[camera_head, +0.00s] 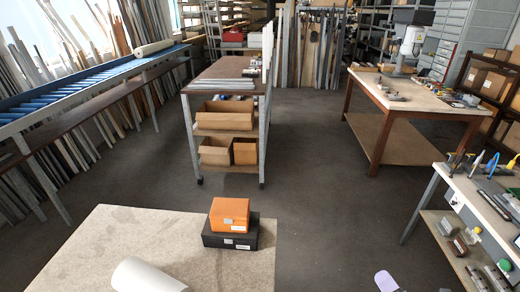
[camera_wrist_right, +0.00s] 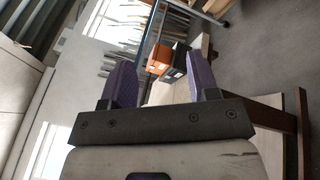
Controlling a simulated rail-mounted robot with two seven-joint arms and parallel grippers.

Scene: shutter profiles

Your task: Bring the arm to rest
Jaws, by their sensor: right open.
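My right gripper (camera_wrist_right: 161,62) shows in the right wrist view with its two purple fingers wide apart. Nothing is between the fingers, only the distant room behind them. In the head view, a small purple and pale part (camera_head: 385,281) shows at the bottom edge, right of the near table; it appears to belong to my right arm. The rest of that arm is out of frame there. My left gripper is not in view.
An orange box (camera_head: 230,214) sits on a black box (camera_head: 231,235) on the near table (camera_head: 105,233). A trolley (camera_head: 226,85) stands beyond. A workbench (camera_head: 483,200) with tools is at right. The floor between is clear.

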